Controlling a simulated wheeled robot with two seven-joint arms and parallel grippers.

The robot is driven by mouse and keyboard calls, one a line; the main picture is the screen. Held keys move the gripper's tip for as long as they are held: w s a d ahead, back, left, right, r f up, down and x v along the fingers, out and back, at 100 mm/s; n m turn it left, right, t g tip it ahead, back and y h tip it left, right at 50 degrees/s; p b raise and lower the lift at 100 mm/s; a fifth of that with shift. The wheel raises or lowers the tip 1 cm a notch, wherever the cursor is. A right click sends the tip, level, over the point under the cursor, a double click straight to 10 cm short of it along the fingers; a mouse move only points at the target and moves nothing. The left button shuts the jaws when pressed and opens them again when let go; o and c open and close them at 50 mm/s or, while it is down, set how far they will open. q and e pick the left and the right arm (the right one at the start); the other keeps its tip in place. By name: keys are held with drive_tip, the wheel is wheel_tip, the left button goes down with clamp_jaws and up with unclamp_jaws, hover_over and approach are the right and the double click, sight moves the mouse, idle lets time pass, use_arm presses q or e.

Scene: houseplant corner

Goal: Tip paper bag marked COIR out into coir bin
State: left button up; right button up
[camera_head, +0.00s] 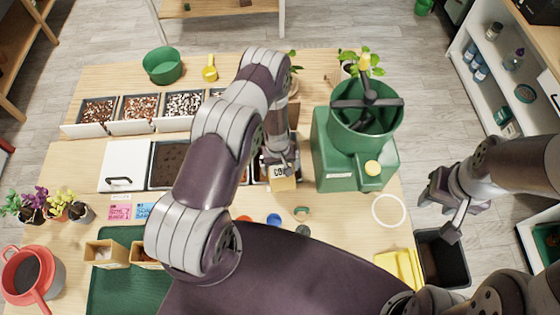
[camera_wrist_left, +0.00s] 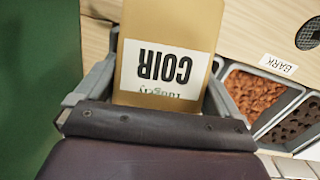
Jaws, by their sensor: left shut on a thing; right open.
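The paper bag marked COIR (camera_head: 283,180) is tan with a white label. It is between the fingers of my left gripper (camera_head: 283,160), which is shut on it, just left of the green machine. In the left wrist view the bag (camera_wrist_left: 170,25) fills the gap between the fingers, and its label reads upside down. I cannot tell how far the bag is tilted. No bin labelled coir is readable; my left arm hides part of the bin rows. My right gripper (camera_head: 445,208) is open and empty, past the table's right edge.
A green machine with a hopper (camera_head: 365,130) stands just right of the bag. Bins of chips (camera_head: 140,107) line the back left, and a dark soil bin (camera_head: 172,163) is nearer. In the wrist view, a BARK label (camera_wrist_left: 278,64) sits beside reddish chips (camera_wrist_left: 252,92).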

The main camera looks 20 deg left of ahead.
use_arm(q)
drive_tip(key=f+g+b, duration=0.1)
drive_tip(key=b, duration=0.1)
drive_tip(key=shift+w+a+h+b, duration=0.1)
drive_tip(key=shift+h+b, duration=0.2)
drive_tip(key=shift+b, duration=0.05)
drive_tip(key=g+b, duration=0.1)
drive_tip(key=b, duration=0.2)
drive_tip(key=g+h+b, duration=0.1)
drive_tip(key=b, duration=0.3)
drive_tip(key=shift+w+a+f+g+h, duration=0.2)
drive_tip(key=shift+w+f+g+h, duration=0.1)
drive_tip(key=shift+w+f, duration=0.1)
drive_tip(key=shift+r+g+b, duration=0.15)
drive_tip(key=shift+g+b, duration=0.15)
drive_tip(key=shift+b, duration=0.25)
drive_tip(key=shift+r, duration=0.1)
idle(0.4)
